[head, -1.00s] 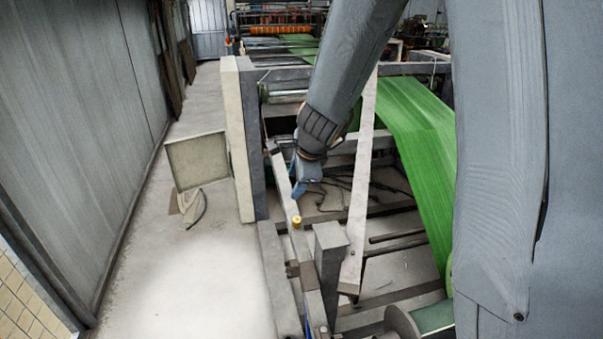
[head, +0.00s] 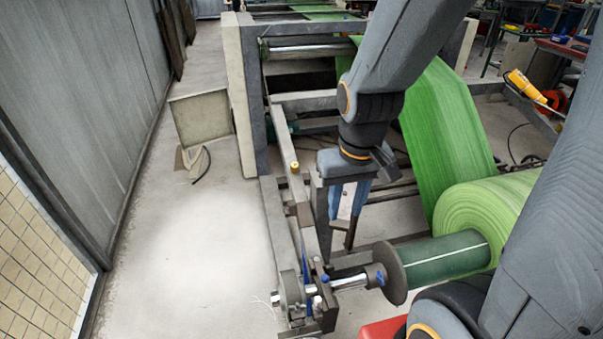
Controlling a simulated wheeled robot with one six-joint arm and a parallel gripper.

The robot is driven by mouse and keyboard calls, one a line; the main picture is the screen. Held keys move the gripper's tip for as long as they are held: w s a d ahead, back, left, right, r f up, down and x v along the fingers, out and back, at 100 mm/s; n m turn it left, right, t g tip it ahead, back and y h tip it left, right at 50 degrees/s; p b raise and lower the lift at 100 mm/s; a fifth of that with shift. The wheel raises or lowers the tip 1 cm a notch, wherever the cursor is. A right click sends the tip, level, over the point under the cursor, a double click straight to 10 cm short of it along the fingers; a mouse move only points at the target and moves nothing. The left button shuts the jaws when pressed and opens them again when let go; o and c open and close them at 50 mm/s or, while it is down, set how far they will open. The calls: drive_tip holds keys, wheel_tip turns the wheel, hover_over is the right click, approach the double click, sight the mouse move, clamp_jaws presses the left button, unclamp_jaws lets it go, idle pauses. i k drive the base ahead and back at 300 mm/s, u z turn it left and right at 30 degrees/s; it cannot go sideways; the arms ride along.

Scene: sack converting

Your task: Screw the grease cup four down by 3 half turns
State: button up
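A small yellow cup (head: 294,167) stands on the narrow grey rail of the machine frame, left of my gripper. It looks like a grease cup, but no number is readable. Small blue and white caps (head: 317,300) sit on the bearing block at the rail's near end; I cannot tell whether any is a grease cup. My gripper (head: 346,212) points downward over the frame, right of the yellow cup and apart from it. Its two blue-grey fingers are spread with a gap between them, and nothing shows held.
A large green roll (head: 478,215) on a dark green core with a grey flange (head: 390,272) lies right of the rail. A green web (head: 440,135) runs up from it. A pale box (head: 201,118) stands at left.

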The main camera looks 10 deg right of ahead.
sight(294, 167)
drive_tip(key=k, duration=1)
drive_tip(key=z, duration=0.6)
drive_tip(key=i, duration=0.55)
drive_tip(key=z, duration=0.5)
drive_tip(key=i, duration=1.05)
drive_tip(key=u, duration=0.7)
